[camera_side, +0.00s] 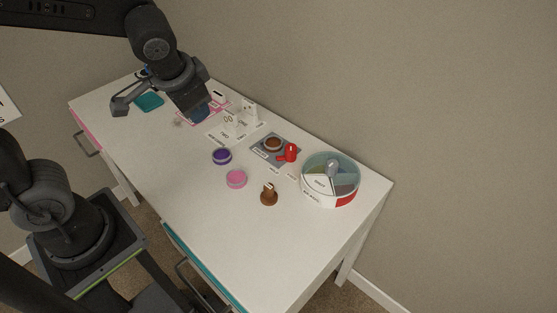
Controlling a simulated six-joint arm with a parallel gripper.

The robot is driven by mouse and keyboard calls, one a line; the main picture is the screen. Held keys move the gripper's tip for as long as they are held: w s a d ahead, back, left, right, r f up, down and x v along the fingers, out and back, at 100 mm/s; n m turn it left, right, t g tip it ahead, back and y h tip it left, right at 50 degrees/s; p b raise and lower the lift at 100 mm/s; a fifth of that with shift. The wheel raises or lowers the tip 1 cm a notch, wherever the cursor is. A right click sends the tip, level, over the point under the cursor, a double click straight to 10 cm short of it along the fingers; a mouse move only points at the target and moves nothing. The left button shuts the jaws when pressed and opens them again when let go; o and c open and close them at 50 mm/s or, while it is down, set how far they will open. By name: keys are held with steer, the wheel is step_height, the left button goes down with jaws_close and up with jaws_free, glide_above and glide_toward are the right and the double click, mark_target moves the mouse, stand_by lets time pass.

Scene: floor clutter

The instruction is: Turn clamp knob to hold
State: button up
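A small red upright part with a lever-like piece (290,152), which looks like the clamp knob, stands at the right edge of a grey plate (262,155) on the white table. A round brown disc (272,143) lies on the same plate, left of the red part. My gripper (155,108) is over the far left part of the table, well apart from the red part. One dark finger shows at its left; the other side is hard to make out against the wrist. A dark blue thing (201,114) shows just below it, and I cannot tell whether they touch.
A round divided tray (346,200) stands right of the plate near the table's right end. A purple round dish (222,156), a pink one (236,179) and a brown stamp-like piece (269,196) stand in front. White cards (250,110) stand behind. The table's near right area is clear.

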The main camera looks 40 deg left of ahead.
steer(key=w+d+f+m+y, duration=0.1)
steer(key=w+f, duration=0.2)
steer(key=w+f+m+y, duration=0.1)
steer(key=w+f, duration=0.3)
steer(key=w+d+f+m+y, duration=0.1)
steer(key=w+f, duration=0.2)
steer(key=w, duration=0.1)
steer(key=shift+d+f, duration=0.35)
jaws_close()
steer(key=m+t+y, duration=0.1)
steer(key=m+t, duration=0.1)
steer(key=m, duration=0.2)
glide_toward(273, 153)
steer(key=s+d, duration=0.1)
steer(key=s+d+r, duration=0.1)
steer(key=d, duration=0.1)
steer(key=s+d, duration=0.1)
steer(key=d, duration=0.1)
steer(key=shift+r, duration=0.3)
steer(key=x, duration=0.9)
steer(key=shift+w+a+r, duration=0.1)
steer(key=shift+a, duration=0.05)
steer(key=shift+w+a, duration=0.1)
steer(key=shift+a, duration=0.55)
steer(key=shift+w+a+m+t, duration=0.15)
steer(key=shift+a+m+t, duration=0.35)
steer(key=shift+m, duration=0.1)
steer(key=shift+w+a, duration=0.35)
steer(key=shift+a, duration=0.15)
steer(key=shift+d, duration=0.15)
